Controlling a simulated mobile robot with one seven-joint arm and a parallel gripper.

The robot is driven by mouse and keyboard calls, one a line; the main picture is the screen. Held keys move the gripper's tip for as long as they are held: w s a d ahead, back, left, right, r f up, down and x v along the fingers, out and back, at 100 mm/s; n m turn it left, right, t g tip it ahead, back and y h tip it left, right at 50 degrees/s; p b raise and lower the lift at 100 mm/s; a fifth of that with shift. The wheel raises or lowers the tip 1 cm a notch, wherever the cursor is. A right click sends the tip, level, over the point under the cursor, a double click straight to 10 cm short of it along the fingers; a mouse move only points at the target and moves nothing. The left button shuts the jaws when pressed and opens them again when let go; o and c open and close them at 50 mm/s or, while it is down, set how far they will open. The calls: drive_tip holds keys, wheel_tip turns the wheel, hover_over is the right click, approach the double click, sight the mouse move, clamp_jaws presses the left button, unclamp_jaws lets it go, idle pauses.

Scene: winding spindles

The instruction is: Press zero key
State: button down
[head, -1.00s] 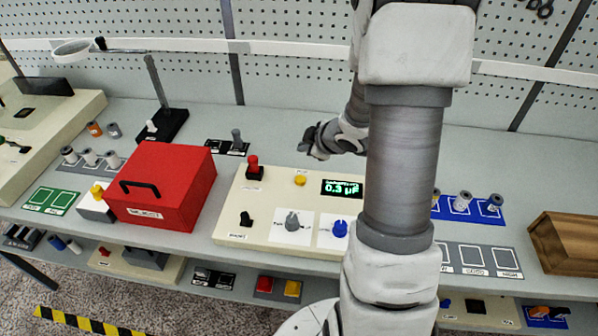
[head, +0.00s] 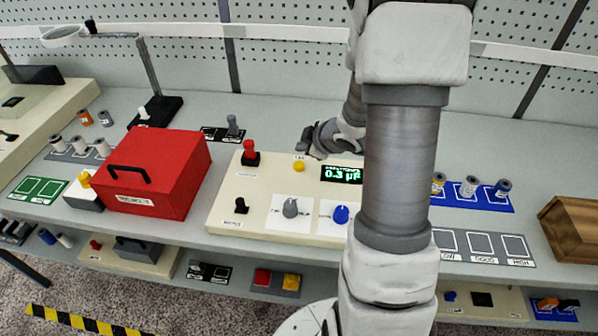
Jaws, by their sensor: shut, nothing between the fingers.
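The zero key appears to be the yellow round button (head: 299,166) on the cream instrument panel (head: 222,207), with a small label above it that is too blurred to read surely. It sits left of the dark display (head: 342,174) with green digits. My gripper (head: 311,147) is shut and empty. It is just behind and slightly right of the yellow button in the picture, apart from it; its height above the panel is hard to judge. My arm hides the panel's right end.
The panel also carries a red knob (head: 250,153), a black switch (head: 240,206), a grey dial (head: 290,208) and a blue dial (head: 340,214). A red box (head: 155,175) stands left. A blue spool tray (head: 470,206) and a wooden box (head: 575,238) are right.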

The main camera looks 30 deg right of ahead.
sight(302, 167)
drive_tip(key=shift+f+b, duration=1)
drive_tip(key=shift+f, duration=0.6)
idle(0.7)
drive_tip(key=shift+f+b, duration=0.3)
drive_tip(key=shift+f, duration=0.1)
drive_tip(key=shift+f+b, duration=0.4)
drive_tip(key=shift+f, duration=0.15)
idle(0.5)
drive_tip(key=shift+r, duration=0.15)
drive_tip(key=shift+r+p, duration=0.8)
drive_tip(key=shift+p, duration=0.15)
wheel_tip(302, 167, up, 5)
drive_tip(key=p, duration=0.5)
